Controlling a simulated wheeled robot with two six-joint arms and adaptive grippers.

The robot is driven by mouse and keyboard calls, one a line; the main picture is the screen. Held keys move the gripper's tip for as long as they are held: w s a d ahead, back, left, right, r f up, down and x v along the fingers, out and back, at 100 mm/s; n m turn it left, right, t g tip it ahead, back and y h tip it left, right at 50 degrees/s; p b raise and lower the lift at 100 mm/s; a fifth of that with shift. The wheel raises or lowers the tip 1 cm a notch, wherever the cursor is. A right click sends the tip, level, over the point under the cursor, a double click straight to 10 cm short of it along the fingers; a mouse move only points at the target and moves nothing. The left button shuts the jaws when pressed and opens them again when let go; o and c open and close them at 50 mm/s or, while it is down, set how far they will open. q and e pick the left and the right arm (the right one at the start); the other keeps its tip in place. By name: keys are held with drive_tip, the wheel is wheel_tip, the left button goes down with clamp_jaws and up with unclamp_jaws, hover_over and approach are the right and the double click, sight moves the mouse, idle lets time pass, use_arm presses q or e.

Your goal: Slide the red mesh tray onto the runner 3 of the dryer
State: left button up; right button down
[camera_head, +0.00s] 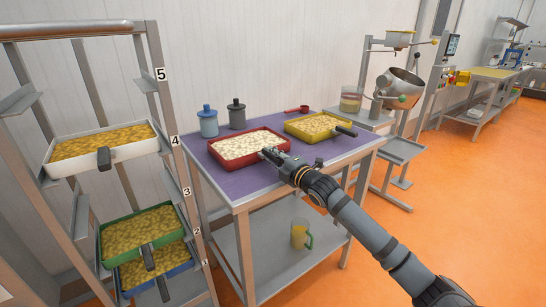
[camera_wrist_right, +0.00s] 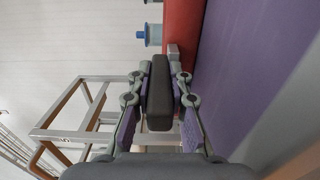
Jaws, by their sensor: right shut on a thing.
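The red tray (camera_head: 262,158), full of pale pieces, lies on the purple mat of the table. My right gripper (camera_head: 275,156) is shut on the tray's dark handle at the near right side. In the right wrist view the handle (camera_wrist_right: 159,95) sits between the two fingers, with the red tray wall (camera_wrist_right: 184,32) beyond it. The dryer (camera_head: 170,115) is the metal rack at the left, with levels numbered 1 to 5. No tray shows at the label 3 (camera_head: 186,191). My left gripper is not in view.
In the dryer, a white tray (camera_head: 62,167) sits at level 4, a green tray (camera_head: 107,262) at level 2 and a blue tray (camera_head: 127,291) at level 1; their handles stick out. A yellow tray (camera_head: 318,139), two jars and a red scoop (camera_head: 298,110) share the table.

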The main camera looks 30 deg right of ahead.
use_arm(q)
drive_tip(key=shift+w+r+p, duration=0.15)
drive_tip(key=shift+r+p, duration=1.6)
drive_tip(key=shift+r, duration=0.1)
use_arm(e)
drive_tip(key=shift+r, duration=2.1)
